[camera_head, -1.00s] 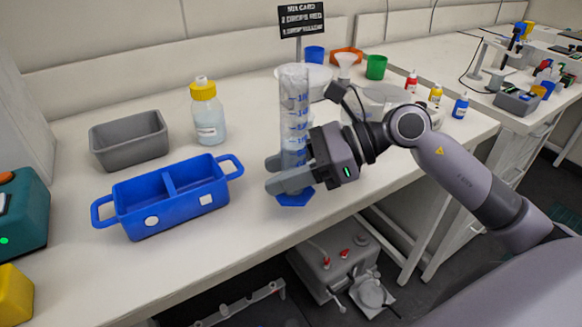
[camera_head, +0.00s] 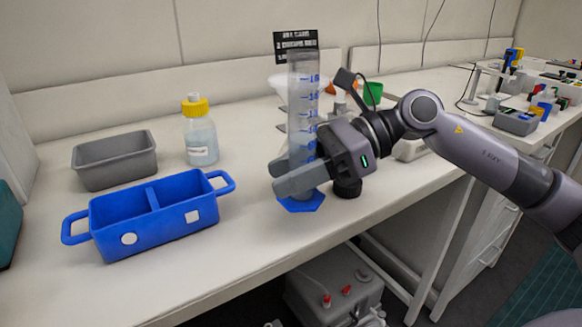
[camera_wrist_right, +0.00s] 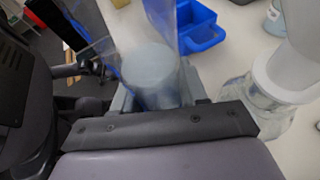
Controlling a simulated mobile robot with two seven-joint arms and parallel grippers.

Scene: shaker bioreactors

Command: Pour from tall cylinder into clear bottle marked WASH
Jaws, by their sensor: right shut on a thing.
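The tall clear cylinder (camera_head: 303,105) has blue graduations and a blue foot, and stands upright near the bench's front edge. My right gripper (camera_head: 292,178) is shut around its lower part, just above the foot. In the right wrist view the cylinder (camera_wrist_right: 152,72) sits between the fingers. The foot is at or very near the bench top; I cannot tell whether it touches. A clear bottle with a yellow cap (camera_head: 200,135) and pale liquid stands behind the blue caddy; its label is too small to read. My left gripper is not in view.
A blue two-part caddy (camera_head: 182,225) sits at front left, with a grey tray (camera_head: 112,160) behind it. A black sign (camera_head: 296,42) stands behind the cylinder. A green cup (camera_head: 373,93) and clear ware crowd the back right. Bench between caddy and cylinder is clear.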

